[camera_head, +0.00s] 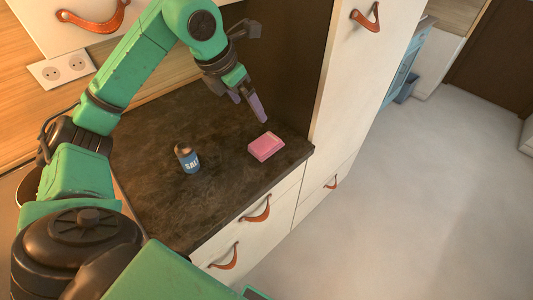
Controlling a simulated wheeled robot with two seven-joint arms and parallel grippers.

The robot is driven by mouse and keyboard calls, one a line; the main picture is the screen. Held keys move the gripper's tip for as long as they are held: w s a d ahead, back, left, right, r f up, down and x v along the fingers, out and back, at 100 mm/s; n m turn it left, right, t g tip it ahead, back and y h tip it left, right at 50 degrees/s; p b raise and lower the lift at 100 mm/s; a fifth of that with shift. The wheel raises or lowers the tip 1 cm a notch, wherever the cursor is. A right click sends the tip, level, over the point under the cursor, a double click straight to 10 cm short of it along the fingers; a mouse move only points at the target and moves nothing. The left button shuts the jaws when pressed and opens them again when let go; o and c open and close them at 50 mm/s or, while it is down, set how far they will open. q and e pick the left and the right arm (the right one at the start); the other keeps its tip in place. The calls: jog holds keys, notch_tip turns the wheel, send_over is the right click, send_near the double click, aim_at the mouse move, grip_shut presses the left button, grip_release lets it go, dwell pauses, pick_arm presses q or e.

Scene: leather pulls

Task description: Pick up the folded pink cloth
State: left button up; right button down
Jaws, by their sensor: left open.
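The folded pink cloth (266,147) lies flat on the dark countertop (150,215), near its right end and close to the front edge. My left gripper (250,104) is above and just behind the cloth, pointing down towards it. Its purple-grey fingers are open and apart from the cloth, with nothing seen between them. My right gripper is not in view.
A small blue bottle (188,158) with a dark cap stands on the counter left of the cloth. A tall white cabinet (335,75) rises at the counter's right end. Drawers with leather pulls (257,210) are below. The counter's front left is clear.

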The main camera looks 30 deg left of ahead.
aim_at(266, 141)
pick_arm(q)
jog(key=p+x, duration=0.1)
jog(key=x, duration=0.4)
jog(key=p+x, duration=0.1)
jog(key=x, duration=0.5)
jog(key=p+x, duration=0.1)
jog(key=x, duration=0.5)
jog(key=shift+s+a+f, duration=0.1)
jog(key=shift+s+a, duration=0.15)
jog(key=shift+s, duration=0.05)
jog(key=shift+w+f, duration=0.1)
jog(key=shift+f, duration=0.2)
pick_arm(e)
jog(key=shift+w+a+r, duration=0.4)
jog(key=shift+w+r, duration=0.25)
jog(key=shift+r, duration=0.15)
pick_arm(q)
jog(key=shift+f+b, duration=0.3)
jog(key=shift+b, duration=0.1)
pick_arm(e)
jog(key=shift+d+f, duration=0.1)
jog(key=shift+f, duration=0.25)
pick_arm(q)
jog(key=c, duration=1.2)
